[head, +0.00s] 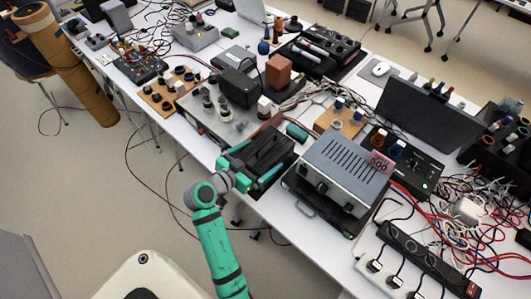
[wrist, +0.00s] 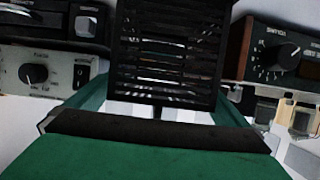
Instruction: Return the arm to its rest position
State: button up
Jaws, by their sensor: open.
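My green arm (head: 218,245) reaches from the bottom of the head view to the table's near edge. My gripper (head: 266,157) is over that edge, with its green fingers spread apart. In the wrist view my gripper (wrist: 160,108) also shows open, its fingers at left and right. A black slatted box (wrist: 165,50) appears between and beyond the fingers there. In the head view a dark box (head: 262,148) shows between the fingers. I cannot tell whether the fingers touch it.
The white table (head: 335,262) is crowded. A silver slotted unit (head: 343,165) stands right of my gripper, and a grey panel with knobs (head: 215,112) lies behind it. A power strip (head: 420,255) and tangled cables lie at right. Open floor (head: 90,190) is at left.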

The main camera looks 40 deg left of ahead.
aim_at(258, 162)
jog(key=v, duration=0.7)
jog(key=shift+s+d+r, duration=0.1)
jog(key=shift+s+d, duration=0.05)
jog(key=shift+s, duration=0.1)
jog(key=shift+w+d+y, duration=0.1)
jog(key=shift+w+y, duration=0.3)
jog(key=shift+w, duration=0.25)
jog(key=shift+w+d+r+n+t+y, duration=0.2)
jog(key=shift+w+n+t+y, duration=0.1)
jog(key=shift+w+y, duration=0.3)
jog(key=shift+w+d+r+n+t+y, duration=0.1)
jog(key=shift+w+d+n+t+y, duration=0.15)
jog(key=shift+w+y, duration=0.35)
jog(key=shift+w+d+r+n+y, duration=0.2)
jog(key=shift+w+n+y, duration=0.1)
jog(key=shift+y, duration=0.1)
jog(key=s+d+f+h, duration=0.1)
jog(key=s+d, duration=1)
jog(key=d, duration=0.4)
jog(key=s+d+f+h, duration=0.1)
jog(key=s+d, duration=1.1)
jog(key=d, duration=0.3)
jog(key=shift+h, duration=0.4)
